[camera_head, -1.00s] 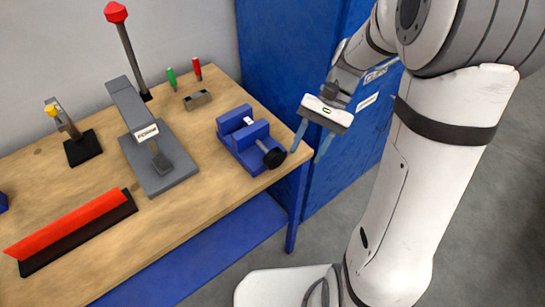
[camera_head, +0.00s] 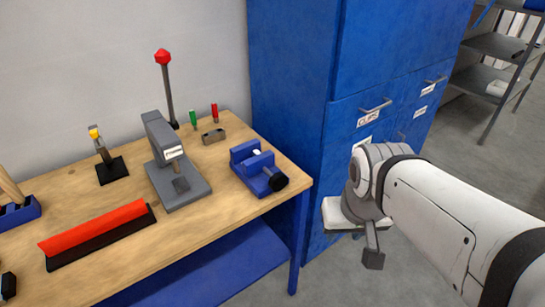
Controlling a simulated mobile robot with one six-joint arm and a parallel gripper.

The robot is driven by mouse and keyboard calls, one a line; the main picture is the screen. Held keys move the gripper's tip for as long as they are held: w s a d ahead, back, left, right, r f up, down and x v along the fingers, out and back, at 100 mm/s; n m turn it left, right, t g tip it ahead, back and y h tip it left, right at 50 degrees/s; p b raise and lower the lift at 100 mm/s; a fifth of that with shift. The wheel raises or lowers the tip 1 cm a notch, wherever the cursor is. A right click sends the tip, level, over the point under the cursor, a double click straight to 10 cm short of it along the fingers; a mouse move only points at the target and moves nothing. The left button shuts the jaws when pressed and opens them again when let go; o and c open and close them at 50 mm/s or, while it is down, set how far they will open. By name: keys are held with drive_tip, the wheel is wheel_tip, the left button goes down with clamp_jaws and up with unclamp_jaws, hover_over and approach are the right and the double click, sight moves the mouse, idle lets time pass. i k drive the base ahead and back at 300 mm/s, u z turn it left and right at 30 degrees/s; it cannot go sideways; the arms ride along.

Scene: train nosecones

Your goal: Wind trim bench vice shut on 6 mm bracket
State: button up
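The blue bench vice (camera_head: 247,165) stands at the right end of the wooden bench, with its black round handle (camera_head: 278,181) facing front right. A small pale piece (camera_head: 257,152) shows at the vice jaws; it may be the bracket, but it is too small to tell, and so is any gap at the jaws. My gripper's white body (camera_head: 344,214) is to the right of the vice, past the bench edge and in front of the blue cabinet. It is apart from the vice.
The bench (camera_head: 215,226) also carries a grey press (camera_head: 166,150), a red-topped post (camera_head: 164,75), a grey block (camera_head: 213,136), green and red upright pieces, and a red-and-black bar (camera_head: 95,232). Grey floor is clear at lower right.

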sight(277, 182)
drive_tip(key=z, duration=0.1)
drive_tip(key=k, duration=0.6)
drive_tip(key=u, duration=0.8)
drive_tip(key=i, duration=1.15)
drive_tip(key=z, duration=0.25)
